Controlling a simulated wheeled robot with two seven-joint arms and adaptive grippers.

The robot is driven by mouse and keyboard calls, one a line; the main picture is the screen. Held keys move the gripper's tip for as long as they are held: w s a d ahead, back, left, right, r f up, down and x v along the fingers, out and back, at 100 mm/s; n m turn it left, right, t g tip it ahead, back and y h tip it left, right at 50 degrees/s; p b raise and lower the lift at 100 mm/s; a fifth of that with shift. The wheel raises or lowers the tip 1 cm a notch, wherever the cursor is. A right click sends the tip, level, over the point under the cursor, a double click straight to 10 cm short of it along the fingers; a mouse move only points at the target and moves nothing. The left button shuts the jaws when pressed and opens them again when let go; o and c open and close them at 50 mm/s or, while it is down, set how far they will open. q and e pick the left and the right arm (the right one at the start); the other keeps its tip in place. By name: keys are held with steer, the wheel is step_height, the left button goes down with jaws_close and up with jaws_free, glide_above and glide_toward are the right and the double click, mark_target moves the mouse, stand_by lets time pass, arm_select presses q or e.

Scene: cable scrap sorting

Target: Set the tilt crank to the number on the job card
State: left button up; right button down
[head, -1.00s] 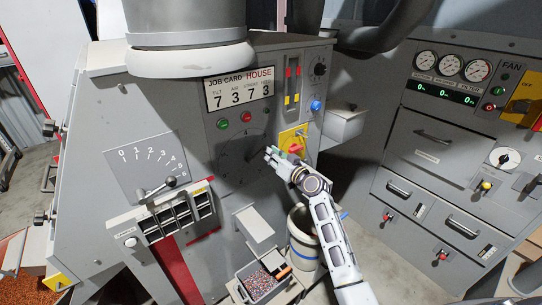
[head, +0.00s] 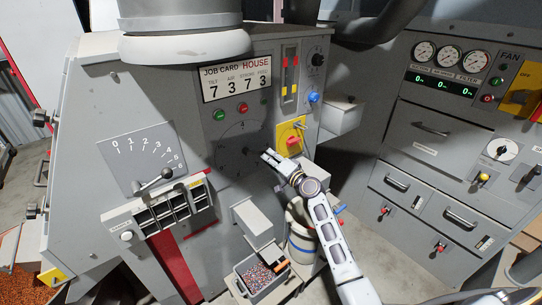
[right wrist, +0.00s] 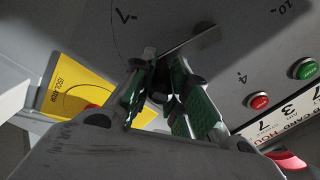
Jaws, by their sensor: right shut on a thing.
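The job card (head: 237,78) at the top of the grey machine shows 7 under tilt, then 3, 7 and 3. Below it is a round dial (head: 232,133) with a crank at its middle; the wrist view shows 4, 7 and 10 on the dial face (right wrist: 215,75). My right gripper (head: 268,156) is at the dial's right side, and in the wrist view its green-padded fingers (right wrist: 163,75) are shut on the crank's dark handle. The thin metal crank arm (right wrist: 190,43) sticks out past the fingertips. The number it points at is unclear. My left gripper is out of view.
The yellow isolator plate (head: 290,136) with a red knob is close to my right gripper. Green (head: 219,115) and red (head: 243,110) buttons sit above the dial. A lever scale (head: 140,157) is at left; a bin of granules (head: 261,275) stands below.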

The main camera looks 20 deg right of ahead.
steer(key=shift+s+a+f+m+p, duration=0.2)
steer(key=shift+a+f+m, duration=0.4)
steer(key=shift+m, duration=0.7)
steer(key=shift+s+a+f+m+p, duration=0.15)
steer(key=shift+a+f+m, duration=0.15)
steer(key=shift+f+m, duration=0.8)
steer(key=shift+s+a+f+m+p, duration=0.2)
steer(key=shift+a+f+m, duration=0.25)
steer(key=shift+m, duration=1.05)
steer(key=shift+f, duration=0.1)
steer(key=c, duration=1.3)
jaws_free()
steer(key=shift+c, duration=0.2)
steer(key=shift+r, duration=0.25)
steer(key=shift+s, duration=0.15)
steer(key=v, duration=1.1)
steer(key=shift+s+d, duration=0.15)
steer(key=shift+s, duration=0.15)
